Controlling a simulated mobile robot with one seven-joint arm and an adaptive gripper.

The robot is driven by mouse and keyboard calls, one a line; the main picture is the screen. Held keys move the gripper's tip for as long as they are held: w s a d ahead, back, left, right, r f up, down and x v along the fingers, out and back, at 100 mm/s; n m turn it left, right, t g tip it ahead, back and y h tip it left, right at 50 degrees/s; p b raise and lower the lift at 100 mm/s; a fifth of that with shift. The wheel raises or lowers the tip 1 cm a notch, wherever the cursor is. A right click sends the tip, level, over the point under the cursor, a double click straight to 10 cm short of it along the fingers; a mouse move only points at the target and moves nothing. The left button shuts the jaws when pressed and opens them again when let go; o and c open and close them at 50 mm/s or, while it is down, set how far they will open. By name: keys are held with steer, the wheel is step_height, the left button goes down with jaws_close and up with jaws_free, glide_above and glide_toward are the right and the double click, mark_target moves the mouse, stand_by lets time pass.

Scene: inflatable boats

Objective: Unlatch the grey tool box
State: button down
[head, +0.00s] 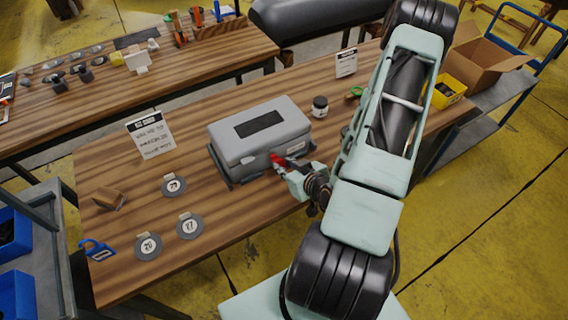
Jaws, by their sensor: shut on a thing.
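The grey tool box (225,146) stands on the wooden table with its lid down. The lid has a dark panel on top. A small red latch (277,159) shows at the box's front side, towards its right end. My gripper (283,166) comes in from the lower right and is shut on the red latch. The fingers are small in this view and partly cover the latch, so its exact angle is hard to tell.
A small dark jar (320,106) stands just behind the box on the right. A white sign (151,135) stands to its left. Round grey discs (190,226) and a blue-handled item (97,250) lie at the front left. Some table surface between them is bare.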

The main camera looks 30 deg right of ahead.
steer(key=shift+s+f+t+b, duration=0.3)
steer(key=shift+f+t+b, duration=0.1)
steer(key=shift+f+b, duration=0.05)
steer(key=shift+r, duration=0.1)
steer(key=c, duration=1.7)
jaws_free()
steer(key=shift+w+r, duration=0.15)
steer(key=shift+w+r+g+p, duration=0.25)
steer(key=shift+r+g+p, duration=0.3)
steer(key=shift+p, duration=0.4)
steer(key=shift+w+r+g, duration=0.3)
steer(key=shift+w+g, duration=0.05)
steer(key=shift+g, duration=0.5)
steer(key=shift+w+r+g+b, duration=0.2)
steer(key=shift+w+g+b, duration=0.25)
steer(key=shift+g+b, duration=0.3)
steer(key=b, duration=0.2)
steer(key=shift+w+d+g+b, duration=0.1)
steer(key=shift+w+g+b, duration=0.15)
steer(key=shift+g+b, duration=0.1)
